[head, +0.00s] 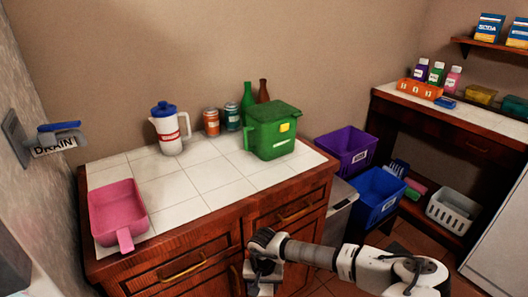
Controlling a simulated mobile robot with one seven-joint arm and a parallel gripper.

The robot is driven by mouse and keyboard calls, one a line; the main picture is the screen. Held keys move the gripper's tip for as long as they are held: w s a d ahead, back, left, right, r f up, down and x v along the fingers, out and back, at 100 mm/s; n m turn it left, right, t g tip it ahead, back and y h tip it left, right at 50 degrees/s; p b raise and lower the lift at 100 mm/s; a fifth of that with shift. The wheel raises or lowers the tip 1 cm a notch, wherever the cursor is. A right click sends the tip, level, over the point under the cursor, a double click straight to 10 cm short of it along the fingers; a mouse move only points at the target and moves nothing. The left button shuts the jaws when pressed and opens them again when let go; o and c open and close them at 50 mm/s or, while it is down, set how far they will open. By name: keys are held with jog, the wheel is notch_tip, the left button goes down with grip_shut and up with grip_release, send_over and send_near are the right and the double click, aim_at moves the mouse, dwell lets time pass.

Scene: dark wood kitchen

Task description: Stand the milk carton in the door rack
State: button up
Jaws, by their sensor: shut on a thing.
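My gripper (262,276) is at the bottom of the head view, in front of the brown cabinet and pointing down. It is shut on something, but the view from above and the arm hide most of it. A pale patch shows below the fingers at the frame's bottom edge; I cannot tell whether it is the milk carton or part of my gripper. No milk carton is clearly visible elsewhere. No door rack can be made out. A plain white panel (502,245) stands at the lower right edge; I cannot tell whether it belongs to a fridge.
The tiled counter (200,180) holds a pink pan (116,209), a white jug (169,132), tins, bottles and a green bin (272,133). Purple (346,148) and blue (378,193) crates and a white basket (452,210) stand to the right.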

jog(key=shift+w+d+f+n, duration=0.15)
jog(key=shift+f+n, duration=0.15)
jog(key=shift+f, duration=0.35)
jog(key=f, duration=0.3)
jog(key=s+f, duration=0.1)
jog(key=f, duration=0.2)
jog(key=s+f, duration=0.1)
jog(key=f, duration=0.3)
jog(key=shift+s, duration=0.15)
jog(key=shift+r, duration=0.1)
jog(key=shift+w, duration=0.25)
